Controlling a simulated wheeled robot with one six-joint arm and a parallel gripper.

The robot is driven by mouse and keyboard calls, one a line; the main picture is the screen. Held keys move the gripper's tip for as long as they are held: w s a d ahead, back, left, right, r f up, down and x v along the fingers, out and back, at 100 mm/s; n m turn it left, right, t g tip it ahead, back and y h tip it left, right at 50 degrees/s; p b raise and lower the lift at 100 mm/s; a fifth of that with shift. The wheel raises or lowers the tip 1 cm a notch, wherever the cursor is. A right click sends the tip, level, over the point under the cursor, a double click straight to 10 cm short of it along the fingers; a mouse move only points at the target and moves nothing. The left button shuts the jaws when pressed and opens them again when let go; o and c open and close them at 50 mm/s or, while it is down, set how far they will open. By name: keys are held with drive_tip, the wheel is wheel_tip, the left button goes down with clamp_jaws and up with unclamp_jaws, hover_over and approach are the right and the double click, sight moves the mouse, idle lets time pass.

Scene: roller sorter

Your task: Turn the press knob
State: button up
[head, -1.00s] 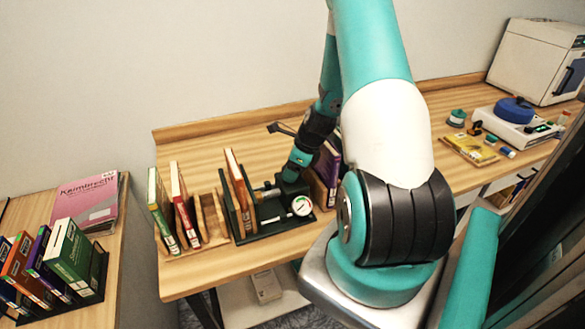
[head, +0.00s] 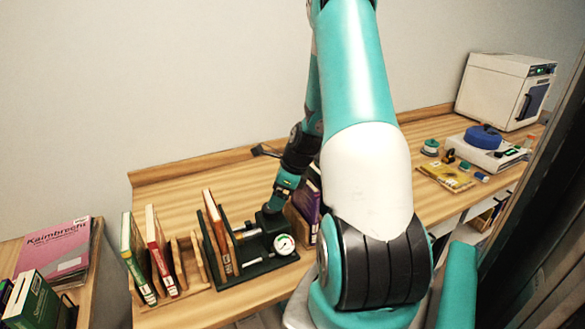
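The press (head: 255,268) is a dark green frame near the front edge of the wooden table. An orange-brown book (head: 217,235) stands upright between its plates. A round white gauge (head: 284,244) sits at its right front. My gripper (head: 272,211) points down at the right end of that screw, where the press knob would be. The knob is hidden or too dark to tell from the gripper. The fingers are too small and dark to see whether they are open or shut on it.
Upright books stand in a wooden rack (head: 190,284) left of the press. A purple book (head: 306,203) stands close on its right, partly behind my arm. A white oven-like box (head: 495,90) and small items are at the far right.

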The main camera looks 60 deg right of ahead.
drive_tip(key=b+v, duration=0.1)
drive_tip(key=v, duration=1.1)
drive_tip(key=w+a+r+n+g+y+b, duration=0.1)
drive_tip(key=w+a+r+n, duration=0.1)
drive_tip(key=a+n, duration=0.95)
drive_tip(key=w+a+r+n+g+y+b, duration=0.1)
drive_tip(key=w+a+r+n, duration=0.1)
drive_tip(key=a+n, duration=0.9)
drive_tip(key=s+a+n+g, duration=0.1)
drive_tip(key=s+a+n, duration=0.5)
drive_tip(key=a+n, duration=0.2)
drive_tip(key=s+a+r+n+g+b, duration=0.1)
drive_tip(key=s+a+n, duration=0.6)
drive_tip(key=a, duration=0.4)
drive_tip(key=shift+r+n, duration=0.2)
drive_tip(key=shift+n, duration=0.25)
